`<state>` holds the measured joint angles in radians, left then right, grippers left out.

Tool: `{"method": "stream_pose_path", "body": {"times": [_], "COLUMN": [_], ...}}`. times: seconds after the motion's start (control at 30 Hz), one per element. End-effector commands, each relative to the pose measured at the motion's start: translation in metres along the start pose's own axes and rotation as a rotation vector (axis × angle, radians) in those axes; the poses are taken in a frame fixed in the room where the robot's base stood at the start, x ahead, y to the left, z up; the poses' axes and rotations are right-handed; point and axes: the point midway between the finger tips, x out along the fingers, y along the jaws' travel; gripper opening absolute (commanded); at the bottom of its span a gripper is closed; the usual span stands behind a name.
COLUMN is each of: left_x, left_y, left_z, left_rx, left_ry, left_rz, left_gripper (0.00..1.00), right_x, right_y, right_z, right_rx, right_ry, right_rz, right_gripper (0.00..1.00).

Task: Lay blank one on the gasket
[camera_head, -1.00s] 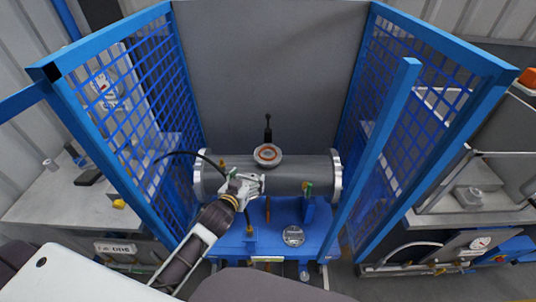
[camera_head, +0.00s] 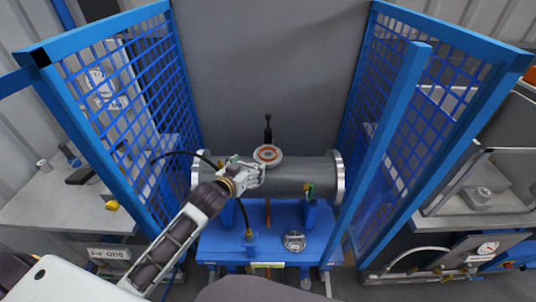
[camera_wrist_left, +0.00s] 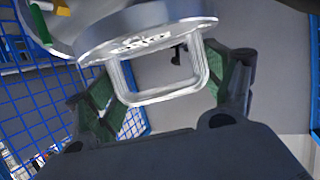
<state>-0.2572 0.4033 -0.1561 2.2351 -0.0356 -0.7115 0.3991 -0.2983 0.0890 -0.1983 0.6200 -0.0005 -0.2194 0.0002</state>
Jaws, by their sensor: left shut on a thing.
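The orange-red gasket (camera_head: 268,154) lies on the round upturned flange (camera_head: 278,160) on top of the grey shell (camera_head: 290,178). My left gripper (camera_head: 256,174) is just in front and left of that flange. It is shut on a pale metal blank, seen in the left wrist view as a disc (camera_wrist_left: 150,33) with a square loop handle (camera_wrist_left: 166,98) between the green-padded fingers. The disc's marking is too blurred to read. In the head view, the gripper mostly hides this blank. It appears apart from the gasket. My right gripper is out of view.
Another round metal piece (camera_head: 293,241) lies on the blue stand (camera_head: 270,222). A black upright handle (camera_head: 268,128) rises behind the flange. Blue mesh guards (camera_head: 120,110) flank the shell. A black hose (camera_head: 190,153) arcs near my left gripper.

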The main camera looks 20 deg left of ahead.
Motion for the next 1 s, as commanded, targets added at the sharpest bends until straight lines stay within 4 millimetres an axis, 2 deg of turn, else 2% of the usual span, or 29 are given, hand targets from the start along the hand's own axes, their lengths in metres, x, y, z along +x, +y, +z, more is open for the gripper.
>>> {"method": "stream_pose_path", "body": {"times": [0.43,0.7,1.0], "left_x": [0.006,0.024,0.047], "left_y": [0.000,0.000,0.000], "left_z": [-0.007,-0.014,-0.022], "left_rx": [0.000,0.000,0.000], "left_ry": [0.010,0.010,0.010], "left_rz": [0.000,0.000,0.001], "left_gripper": [0.19,0.19,0.19], "right_x": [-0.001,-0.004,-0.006], "right_y": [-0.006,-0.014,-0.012], "right_z": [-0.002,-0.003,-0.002], "right_rx": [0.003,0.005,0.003], "right_ry": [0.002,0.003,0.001], "right_rz": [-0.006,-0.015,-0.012], "right_gripper": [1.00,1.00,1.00]}}
